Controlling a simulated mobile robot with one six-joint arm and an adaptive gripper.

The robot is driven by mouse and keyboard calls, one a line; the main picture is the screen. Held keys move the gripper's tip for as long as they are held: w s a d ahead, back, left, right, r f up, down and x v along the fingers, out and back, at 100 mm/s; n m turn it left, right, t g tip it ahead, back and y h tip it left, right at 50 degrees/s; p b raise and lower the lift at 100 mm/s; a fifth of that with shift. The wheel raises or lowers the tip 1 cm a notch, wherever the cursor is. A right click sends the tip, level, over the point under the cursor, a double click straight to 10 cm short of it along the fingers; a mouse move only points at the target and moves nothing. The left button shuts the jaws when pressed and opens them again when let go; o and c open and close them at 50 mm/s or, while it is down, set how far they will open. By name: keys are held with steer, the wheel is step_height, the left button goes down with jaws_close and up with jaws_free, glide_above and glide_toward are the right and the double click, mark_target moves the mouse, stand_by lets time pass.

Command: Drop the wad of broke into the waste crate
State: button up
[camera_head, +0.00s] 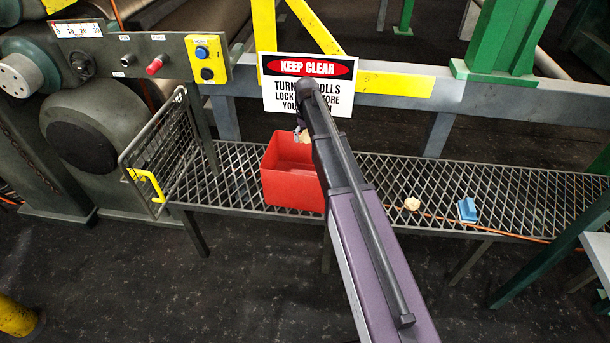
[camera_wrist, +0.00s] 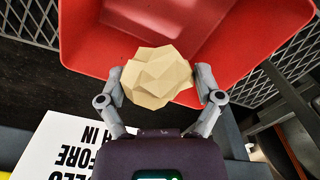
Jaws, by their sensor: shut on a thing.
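The wad of broke (camera_wrist: 157,77) is a crumpled cream ball. My gripper (camera_wrist: 160,86) is shut on it, one finger on each side, in the wrist view. The waste crate (camera_head: 283,190) is an open red box on the mesh walkway. In the wrist view the crate (camera_wrist: 95,40) lies behind the wad, which overlaps its near rim. In the head view my arm hides the crate's right part and most of the gripper. A bit of the wad (camera_head: 304,136) shows at the crate's back edge. I cannot tell how high the wad is above the crate.
A "KEEP CLEAR" sign (camera_head: 282,96) hangs on the grey rail behind the crate. A wire gate with a yellow handle (camera_head: 150,185) stands left of it. Another cream lump (camera_head: 411,204) and a blue object (camera_head: 467,209) lie on the mesh walkway (camera_head: 375,180) to the right.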

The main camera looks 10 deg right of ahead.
steer(key=shift+f+b, duration=2.8)
steer(key=shift+f, duration=0.15)
steer(key=o, duration=0.7)
steer(key=shift+r, duration=0.1)
